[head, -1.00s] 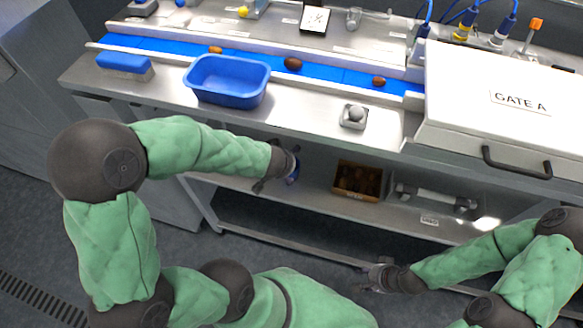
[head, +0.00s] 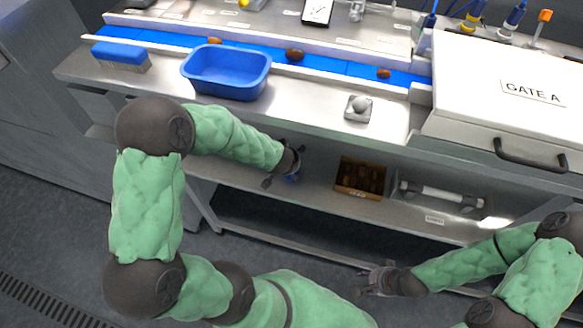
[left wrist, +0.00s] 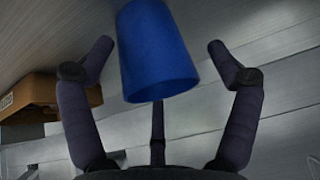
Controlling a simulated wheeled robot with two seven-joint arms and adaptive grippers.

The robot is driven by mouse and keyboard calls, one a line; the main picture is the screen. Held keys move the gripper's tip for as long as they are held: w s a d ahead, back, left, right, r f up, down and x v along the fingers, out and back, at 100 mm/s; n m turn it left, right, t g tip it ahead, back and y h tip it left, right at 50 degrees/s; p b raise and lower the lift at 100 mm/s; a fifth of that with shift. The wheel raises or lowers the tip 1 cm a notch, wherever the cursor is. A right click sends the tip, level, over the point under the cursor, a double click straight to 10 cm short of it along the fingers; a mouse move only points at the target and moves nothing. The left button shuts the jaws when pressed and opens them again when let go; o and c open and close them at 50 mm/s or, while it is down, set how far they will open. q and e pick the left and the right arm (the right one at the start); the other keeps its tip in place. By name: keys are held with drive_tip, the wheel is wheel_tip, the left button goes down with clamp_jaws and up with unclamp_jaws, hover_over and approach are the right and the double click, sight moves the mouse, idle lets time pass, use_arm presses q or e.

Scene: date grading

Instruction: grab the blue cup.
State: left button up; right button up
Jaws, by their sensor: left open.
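The blue cup (left wrist: 158,55) stands out in the left wrist view, between the spread fingers of my left gripper (left wrist: 159,62). A gap shows on both sides of it, so the fingers do not grip it. In the head view only a small bit of the cup (head: 294,178) shows at my left gripper (head: 282,168), over the lower shelf; the hand hides most of it. My right gripper (head: 372,280) is empty, its fingers apart, low in front of the bench.
A brown box (head: 361,190) stands on the lower shelf (head: 320,203), right of the cup. A white cylinder (head: 440,194) lies farther right. Above is the bench top with a blue tub (head: 226,91) and a blue sponge-like block (head: 120,54).

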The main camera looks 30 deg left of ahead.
use_arm(q)
drive_tip(key=c, duration=1)
drive_tip(key=shift+o, duration=0.2)
drive_tip(key=shift+r, duration=0.1)
